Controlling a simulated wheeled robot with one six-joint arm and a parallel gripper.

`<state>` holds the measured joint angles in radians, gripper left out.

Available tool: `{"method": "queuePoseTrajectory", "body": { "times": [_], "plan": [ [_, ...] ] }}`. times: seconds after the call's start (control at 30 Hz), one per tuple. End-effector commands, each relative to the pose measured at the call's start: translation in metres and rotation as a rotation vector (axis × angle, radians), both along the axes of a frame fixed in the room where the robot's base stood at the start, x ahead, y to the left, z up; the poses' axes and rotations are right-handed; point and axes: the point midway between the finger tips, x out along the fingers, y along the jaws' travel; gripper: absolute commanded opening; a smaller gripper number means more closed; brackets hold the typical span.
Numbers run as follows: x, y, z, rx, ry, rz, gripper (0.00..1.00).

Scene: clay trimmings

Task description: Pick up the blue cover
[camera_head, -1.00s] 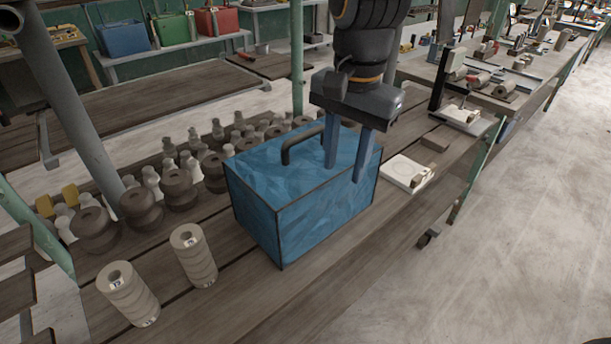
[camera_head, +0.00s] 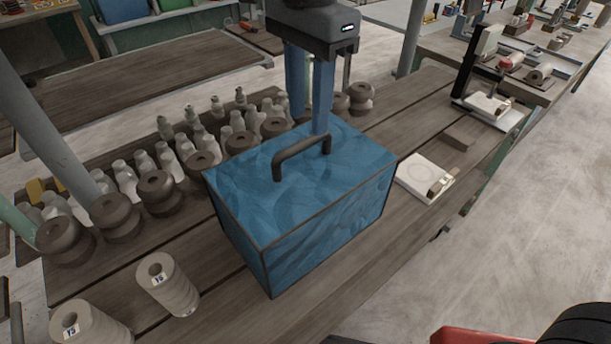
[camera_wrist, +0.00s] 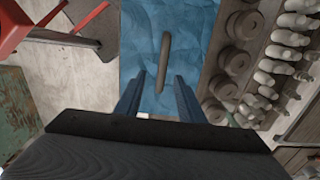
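The blue cover (camera_head: 320,225) is a box shape with dark edges and a dark bar handle (camera_head: 300,150) on top. It stands on the wooden bench. My gripper (camera_head: 309,127) is open, its two blue fingers pointing down by the handle and overlapping the cover's far edge in the head view. In the wrist view, the fingers of my gripper (camera_wrist: 160,78) are apart, with the handle (camera_wrist: 163,65) lined up between them and the blue top (camera_wrist: 190,35) beyond. I cannot tell how far above the handle the fingertips are. Whatever is under the cover is hidden.
Dark spools (camera_head: 115,215) and several pale bottle-like pieces stand in rows behind and left of the cover. Two ribbed cylinders (camera_head: 167,283) stand front left. A white plate (camera_head: 425,178) and a brown block (camera_head: 458,140) lie to the right on the bench (camera_head: 405,220).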

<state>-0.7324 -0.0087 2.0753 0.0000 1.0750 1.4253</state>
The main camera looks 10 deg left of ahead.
Motion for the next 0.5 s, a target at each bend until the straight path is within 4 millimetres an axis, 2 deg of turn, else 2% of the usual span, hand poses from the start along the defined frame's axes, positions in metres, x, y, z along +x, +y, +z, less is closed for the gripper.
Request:
{"method": "queuePoseTrajectory", "body": {
  "times": [0.27, 0.5],
  "plan": [
    [-0.006, 0.007, -0.028, -0.002, 0.002, 0.019, 0.35],
    [-0.005, 0.010, -0.062, -0.002, 0.003, 0.018, 0.35]
  ]
}}
